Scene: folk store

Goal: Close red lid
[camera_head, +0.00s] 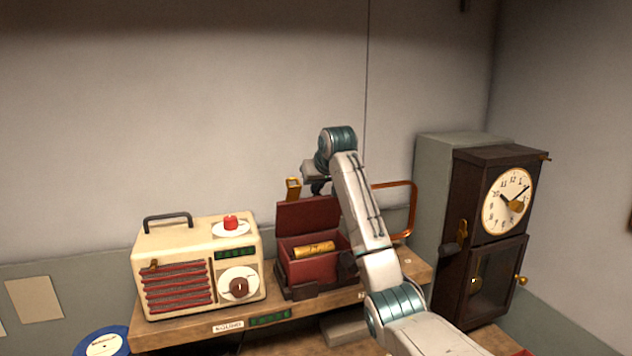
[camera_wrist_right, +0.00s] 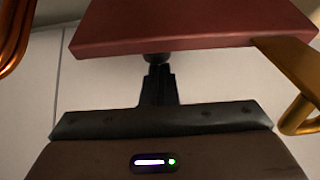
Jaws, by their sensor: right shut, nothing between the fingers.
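The red lid (camera_head: 308,214) stands raised at the back of a small red box (camera_head: 312,268) on the wooden shelf. A golden cylinder (camera_head: 314,249) lies inside the open box. My right arm reaches over the box's right side, and its gripper (camera_head: 318,186) is behind the top of the lid, partly hidden by the arm. My left gripper is not in view.
A cream radio (camera_head: 200,265) with a red button stands left of the box. A copper tube loop (camera_head: 413,210) rises to the right behind my arm. A dark clock cabinet (camera_head: 488,235) stands at the right. A brass piece (camera_head: 293,189) is above the lid.

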